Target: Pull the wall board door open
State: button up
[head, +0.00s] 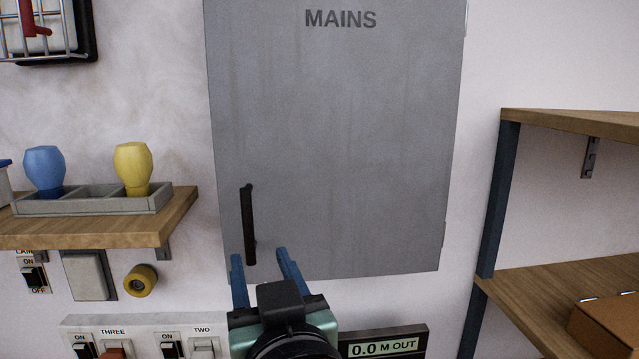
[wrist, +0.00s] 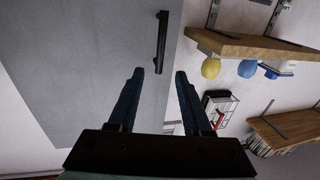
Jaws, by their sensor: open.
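The wall board door (head: 345,130) is a grey panel marked MAINS, and it looks shut against the wall. Its black upright bar handle (head: 248,225) is near the door's lower left edge. My gripper (head: 262,262) is at the door's lower left, its two blue fingers open and empty, just below and right of the handle in the head view. In the wrist view the door (wrist: 95,70) fills the left, and the handle (wrist: 162,42) lies beyond the open fingertips (wrist: 160,74), apart from them. How far the fingers are from the door I cannot tell.
Below are switches (head: 168,345), a yellow round knob (head: 140,281) and a display (head: 384,346) reading 0.0 M OUT. Wooden shelving (head: 560,275) with a cardboard box stands right.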

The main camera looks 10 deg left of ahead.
aim_at(249, 226)
jog(key=p+x, duration=0.5)
jog(key=x, duration=0.6)
jog(key=shift+w+a+f, duration=0.1)
jog(key=shift+w+a, duration=0.05)
jog(key=shift+a, duration=0.05)
jog(key=shift+x, duration=0.85)
jog(key=shift+f, duration=0.15)
jog(key=shift+d, duration=0.1)
grip_shut()
